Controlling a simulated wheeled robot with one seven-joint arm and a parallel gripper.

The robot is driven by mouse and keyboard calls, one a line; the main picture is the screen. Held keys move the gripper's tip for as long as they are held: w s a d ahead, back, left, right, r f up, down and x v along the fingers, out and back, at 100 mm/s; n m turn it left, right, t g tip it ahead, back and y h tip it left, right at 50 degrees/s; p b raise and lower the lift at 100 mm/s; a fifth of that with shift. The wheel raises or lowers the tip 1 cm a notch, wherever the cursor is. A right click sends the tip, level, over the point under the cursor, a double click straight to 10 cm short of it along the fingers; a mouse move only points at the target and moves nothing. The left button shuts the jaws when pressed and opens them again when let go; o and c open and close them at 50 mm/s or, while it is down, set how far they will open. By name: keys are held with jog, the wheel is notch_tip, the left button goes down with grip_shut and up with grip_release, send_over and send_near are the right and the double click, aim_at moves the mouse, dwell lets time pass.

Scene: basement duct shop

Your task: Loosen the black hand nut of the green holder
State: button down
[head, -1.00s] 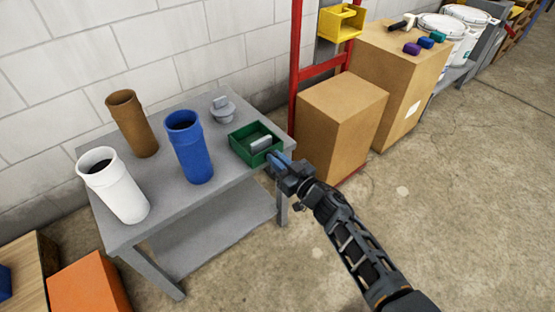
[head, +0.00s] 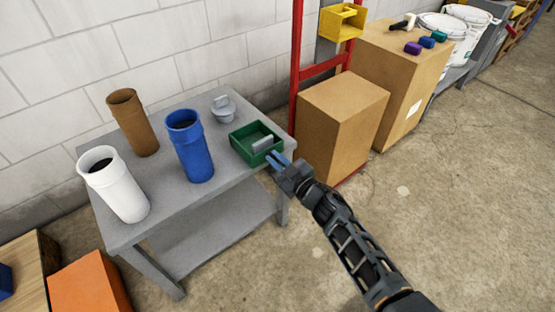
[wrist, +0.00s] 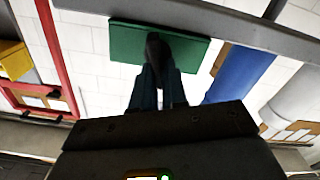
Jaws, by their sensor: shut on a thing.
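The green holder (head: 251,155) is an open green box on the front right edge of the grey table, with a grey block (head: 263,144) inside it. In the wrist view it shows as a green panel (wrist: 122,42). The black hand nut (wrist: 153,48) is dark and narrow against this panel, between my fingertips. My gripper (head: 274,161) is at the holder's near side, and its fingers (wrist: 157,75) are shut on the nut. The nut is hidden in the head view. I cannot tell how tight it is.
On the grey table (head: 163,214) stand a blue tube (head: 190,150), a white tube (head: 116,190), a brown tube (head: 133,124) and a grey knobbed piece (head: 223,110). A red post (head: 296,80) and a cardboard box (head: 338,130) are right of the table. The floor at right is clear.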

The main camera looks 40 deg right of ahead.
jog(key=shift+a+f+n+b, duration=0.2)
jog(key=shift+n+b, duration=0.5)
jog(key=shift+n, duration=1.5)
jog(key=shift+a+f+n+b, duration=0.2)
jog(key=shift+n+b, duration=0.45)
jog(key=shift+n, duration=1.55)
jog(key=shift+a+f+n+b, duration=0.1)
jog(key=shift+f+n+b, duration=0.4)
jog(key=shift+n, duration=1.7)
jog(key=shift+r+n, duration=0.2)
jog(key=shift+n, duration=0.1)
jog(key=c, duration=1.2)
grip_release()
jog(key=shift+o, duration=0.2)
jog(key=shift+s, duration=0.1)
jog(key=s, duration=0.7)
jog(key=shift+s, duration=0.35)
jog(key=shift+s, duration=0.1)
